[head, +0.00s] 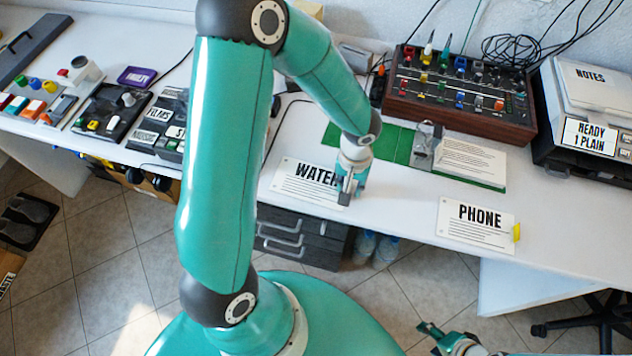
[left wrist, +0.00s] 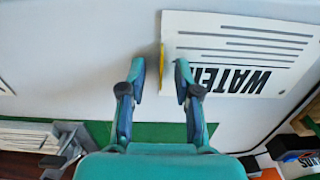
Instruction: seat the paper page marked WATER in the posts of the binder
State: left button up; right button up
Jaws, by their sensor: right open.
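The paper page marked WATER (head: 301,190) lies flat on the white table, left of the PHONE page. My left gripper (head: 346,197) is over the page's right end. In the left wrist view its fingers (left wrist: 160,72) are open, one on each side of the tab, with a gap. The green binder (head: 402,147) lies behind, with a grey post mechanism (head: 424,143) and pages on its right half. My right gripper (head: 428,334) is open and empty, low in front of the table.
The PHONE page (head: 470,226) with a yellow tab lies near the front edge. A wood-sided mixer panel (head: 462,110) stands behind the binder. A tray unit (head: 590,110) is at right. Several devices line the table at left. Bare table separates the two loose pages.

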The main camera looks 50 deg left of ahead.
pick_arm(q)
grip_shut()
jog(key=shift+r, duration=0.1)
